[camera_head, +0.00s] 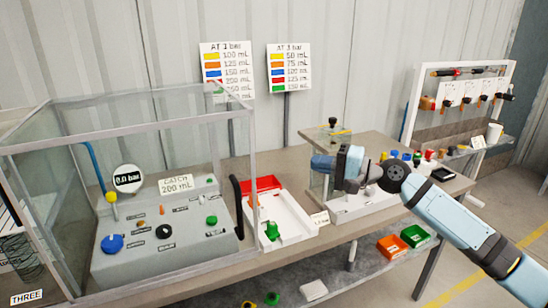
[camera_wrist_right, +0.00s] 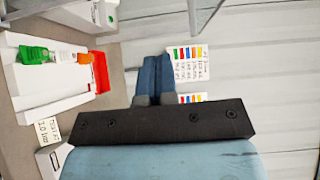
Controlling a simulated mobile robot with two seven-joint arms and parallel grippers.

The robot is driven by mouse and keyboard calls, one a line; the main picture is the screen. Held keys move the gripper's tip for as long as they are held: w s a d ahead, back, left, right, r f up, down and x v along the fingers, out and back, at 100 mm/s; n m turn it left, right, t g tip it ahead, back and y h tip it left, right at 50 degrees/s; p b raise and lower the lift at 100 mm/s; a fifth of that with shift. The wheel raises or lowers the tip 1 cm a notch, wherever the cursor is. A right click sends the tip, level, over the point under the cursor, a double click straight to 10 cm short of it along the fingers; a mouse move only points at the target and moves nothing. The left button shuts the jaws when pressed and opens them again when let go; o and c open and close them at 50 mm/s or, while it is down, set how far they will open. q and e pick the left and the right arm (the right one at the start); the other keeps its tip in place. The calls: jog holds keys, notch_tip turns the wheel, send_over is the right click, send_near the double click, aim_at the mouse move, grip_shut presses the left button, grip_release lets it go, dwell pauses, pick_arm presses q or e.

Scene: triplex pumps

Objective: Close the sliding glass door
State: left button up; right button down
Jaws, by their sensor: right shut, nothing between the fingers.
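The glass enclosure (camera_head: 130,115) with a grey metal frame stands at the left of the bench. A black vertical handle (camera_head: 238,206) shows at its right end, beside the corner post. I cannot tell the clear door pane's exact edges or how far it stands open. My right gripper (camera_head: 318,163) is to the right of the handle, apart from it, above the bench. Its fingers also show in the right wrist view (camera_wrist_right: 155,75); they are shut and empty. My left gripper is not in view.
A grey control box (camera_head: 165,245) with knobs sits inside the enclosure. A white tray (camera_head: 290,220) and a red bin (camera_head: 262,184) lie between handle and gripper. Sign boards (camera_head: 289,68) stand behind. Orange (camera_head: 391,246) and green bins (camera_head: 414,235) are on the lower shelf.

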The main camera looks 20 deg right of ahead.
pick_arm(q)
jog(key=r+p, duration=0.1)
jog(key=p, duration=0.1)
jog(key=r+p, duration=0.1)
jog(key=p, duration=0.1)
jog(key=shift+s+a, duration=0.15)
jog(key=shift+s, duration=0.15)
pick_arm(e)
jog(key=s+a+r+x, duration=0.1)
jog(key=s+x, duration=0.1)
jog(key=x, duration=1)
jog(key=shift+w+a+r, duration=0.3)
jog(key=shift+a+r, duration=0.05)
jog(key=shift+a, duration=0.3)
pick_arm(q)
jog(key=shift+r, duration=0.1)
